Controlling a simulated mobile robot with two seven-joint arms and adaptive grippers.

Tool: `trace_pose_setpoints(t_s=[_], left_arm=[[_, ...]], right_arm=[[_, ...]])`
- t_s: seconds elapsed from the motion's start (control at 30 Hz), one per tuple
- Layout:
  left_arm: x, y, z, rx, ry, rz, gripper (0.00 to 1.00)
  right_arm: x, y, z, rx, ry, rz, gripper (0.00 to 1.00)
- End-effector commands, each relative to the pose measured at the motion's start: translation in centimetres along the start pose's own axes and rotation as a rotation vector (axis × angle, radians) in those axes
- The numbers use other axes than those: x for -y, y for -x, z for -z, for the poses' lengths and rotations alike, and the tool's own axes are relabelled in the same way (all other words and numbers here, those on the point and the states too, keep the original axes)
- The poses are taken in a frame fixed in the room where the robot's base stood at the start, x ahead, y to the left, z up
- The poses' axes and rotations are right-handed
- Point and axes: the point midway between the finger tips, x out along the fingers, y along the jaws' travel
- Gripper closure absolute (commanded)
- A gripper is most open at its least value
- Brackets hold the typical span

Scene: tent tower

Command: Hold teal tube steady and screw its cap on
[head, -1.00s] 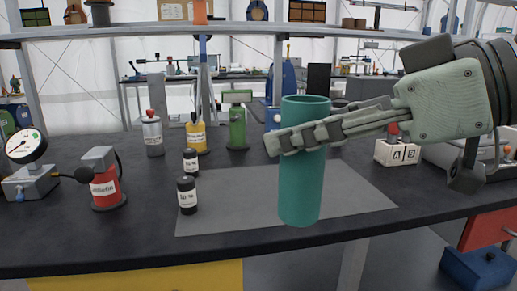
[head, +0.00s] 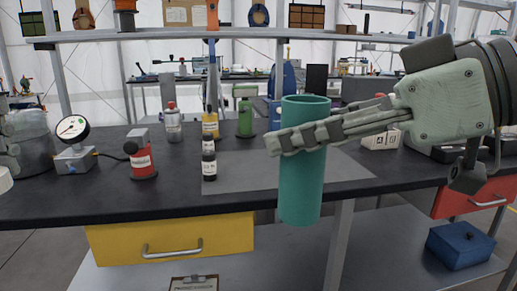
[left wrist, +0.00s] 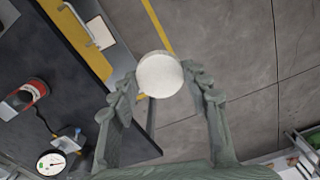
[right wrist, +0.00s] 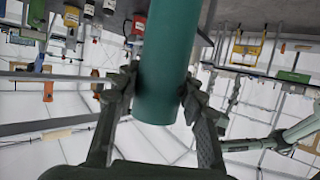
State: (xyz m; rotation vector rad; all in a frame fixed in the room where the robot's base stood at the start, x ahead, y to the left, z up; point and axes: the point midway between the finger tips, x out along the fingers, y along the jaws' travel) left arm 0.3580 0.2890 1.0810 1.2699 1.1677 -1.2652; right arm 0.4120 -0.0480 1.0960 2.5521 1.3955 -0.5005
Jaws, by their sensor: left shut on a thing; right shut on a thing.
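The teal tube (head: 302,190) is upright in the head view, its open top uncapped. My right gripper (head: 300,135) is shut on its upper part and holds it in the air in front of the table. In the right wrist view the tube (right wrist: 168,70) sits between both fingers. My left gripper (left wrist: 162,88) is shut on a round white cap (left wrist: 160,72), one finger on each side, above the floor.
The dark table (head: 100,203) carries a pressure gauge (head: 73,130), a red canister (head: 143,160), small black bottles (head: 209,165) and a grey mat (head: 250,178). A yellow drawer (head: 170,237) is under its front edge. A blue box (head: 460,245) stands low at right.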

Motion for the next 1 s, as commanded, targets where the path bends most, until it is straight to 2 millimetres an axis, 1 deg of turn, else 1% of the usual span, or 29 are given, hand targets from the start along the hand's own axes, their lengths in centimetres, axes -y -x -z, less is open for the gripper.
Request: trace_pose_setpoints(t_s=[0.03, 0.17, 0.27, 0.37, 0.5, 0.57, 0.6, 0.8, 0.9, 1.0], left_arm=[[-0.5, -1.2, -0.3, 0.001, -0.048, 0.007, 0.66], [-1.8, -4.4, -1.2, 0.000, -0.192, 0.009, 0.66], [-3.2, -7.5, -2.2, 0.002, -0.332, 0.010, 0.66], [-4.7, -11.2, -3.3, 0.003, -0.499, 0.012, 0.66], [-7.4, -17.1, -5.0, 0.003, -0.773, 0.013, 0.66], [-8.4, -19.4, -5.7, 0.003, -0.880, 0.010, 0.66], [-9.0, -20.8, -6.2, 0.004, -0.947, 0.009, 0.66], [-11.3, -25.6, -7.6, 0.002, -1.177, 0.005, 0.66], [-12.2, -27.5, -8.1, 0.002, -1.266, 0.004, 0.66], [-13.0, -28.9, -8.6, 0.001, -1.339, 0.002, 0.66]], right_arm=[[-0.1, 0.0, 0.1, -0.001, -0.001, -0.001, 1.00], [-0.1, 0.0, 0.1, -0.001, -0.001, -0.001, 1.00], [0.0, 0.0, 0.1, -0.001, 0.000, -0.001, 1.00], [0.0, 0.0, 0.1, -0.001, 0.000, -0.001, 1.00], [0.0, 0.0, 0.1, -0.001, 0.000, -0.001, 1.00], [0.0, 0.0, 0.1, -0.001, 0.000, -0.001, 1.00], [0.0, 0.0, 0.1, -0.001, 0.000, -0.001, 1.00], [0.0, 0.0, 0.1, -0.001, 0.000, -0.001, 1.00], [0.0, 0.0, 0.1, -0.001, 0.000, -0.001, 1.00], [0.0, 0.0, 0.1, -0.001, 0.000, -0.001, 1.00]])
